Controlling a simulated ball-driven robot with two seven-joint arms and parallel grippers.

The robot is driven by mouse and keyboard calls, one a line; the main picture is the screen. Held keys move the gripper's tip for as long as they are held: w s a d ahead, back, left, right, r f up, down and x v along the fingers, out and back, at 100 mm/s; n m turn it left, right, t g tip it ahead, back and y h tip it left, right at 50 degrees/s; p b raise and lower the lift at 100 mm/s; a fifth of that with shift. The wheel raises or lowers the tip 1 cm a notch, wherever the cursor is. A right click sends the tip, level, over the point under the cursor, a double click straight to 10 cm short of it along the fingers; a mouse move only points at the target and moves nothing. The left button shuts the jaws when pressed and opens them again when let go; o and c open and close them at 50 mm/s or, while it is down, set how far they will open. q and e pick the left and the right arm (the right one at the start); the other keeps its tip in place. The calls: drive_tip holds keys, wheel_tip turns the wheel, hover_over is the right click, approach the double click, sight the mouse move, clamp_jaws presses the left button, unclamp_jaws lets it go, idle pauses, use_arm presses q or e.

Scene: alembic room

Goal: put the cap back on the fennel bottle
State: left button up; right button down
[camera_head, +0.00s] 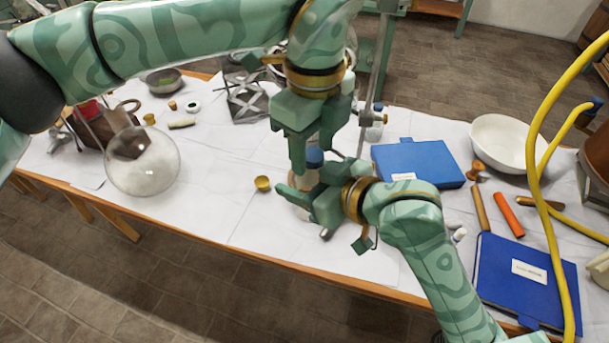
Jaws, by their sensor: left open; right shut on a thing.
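A blue cap (314,157) sits at the top of the fennel bottle (303,181), between the fingers of my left gripper. I cannot tell whether it is fully seated. My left gripper (313,163) points straight down from above and is open around the cap. My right gripper (302,197) comes in from the lower right and is shut on the bottle, holding it upright at the middle of the table. My fingers hide much of the bottle, and its label cannot be read.
A small yellow cup (263,184) stands just left of the bottle. A round glass flask (142,162) is further left. Blue books (415,161) (525,275), a white bowl (503,144) and a yellow hose (546,165) are on the right. White table cloth (215,195) is bare front left.

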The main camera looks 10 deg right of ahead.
use_arm(q)
drive_tip(key=c, duration=1)
drive_tip(key=m, duration=0.6)
drive_tip(key=shift+m, duration=0.3)
drive_tip(key=o, duration=1.1)
drive_tip(key=shift+c, duration=0.2)
drive_tip(key=shift+r, duration=0.1)
